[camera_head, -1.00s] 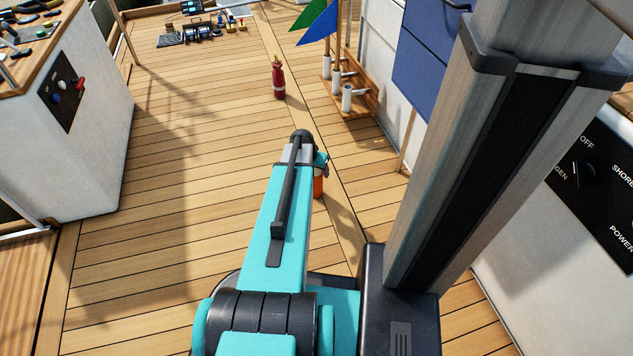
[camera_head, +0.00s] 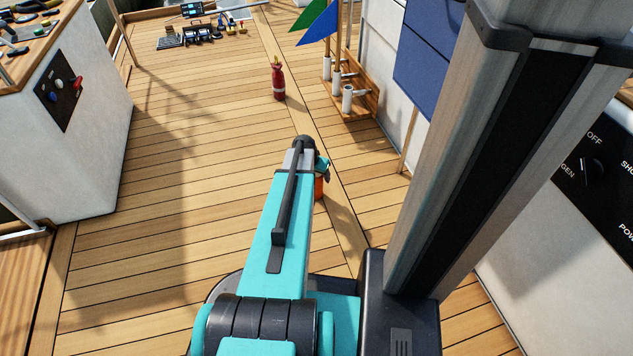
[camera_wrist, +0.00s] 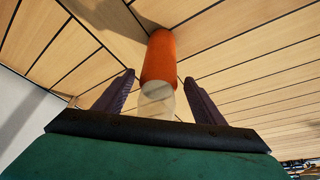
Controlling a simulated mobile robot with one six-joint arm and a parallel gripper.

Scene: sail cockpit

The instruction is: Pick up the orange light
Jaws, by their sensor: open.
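The orange light (camera_wrist: 160,58) is a cylinder with an orange body and a clear, pale end (camera_wrist: 156,100). In the wrist view it stands on the deck in the upper middle, with its clear end toward me. My gripper (camera_wrist: 160,84) is open, one dark finger on each side of the light. The clear end shows between the fingers, with a gap on both sides. In the head view the orange light (camera_head: 319,188) is mostly hidden behind my arm; only a strip of orange shows beside it. My gripper is largely hidden there too.
A red bottle (camera_head: 278,80) stands on the wooden deck ahead. A wooden rack (camera_head: 362,106) with flags is to its right. A white console (camera_head: 85,135) stands at left, and a switch panel (camera_head: 598,185) is at right. Open deck lies left of my arm.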

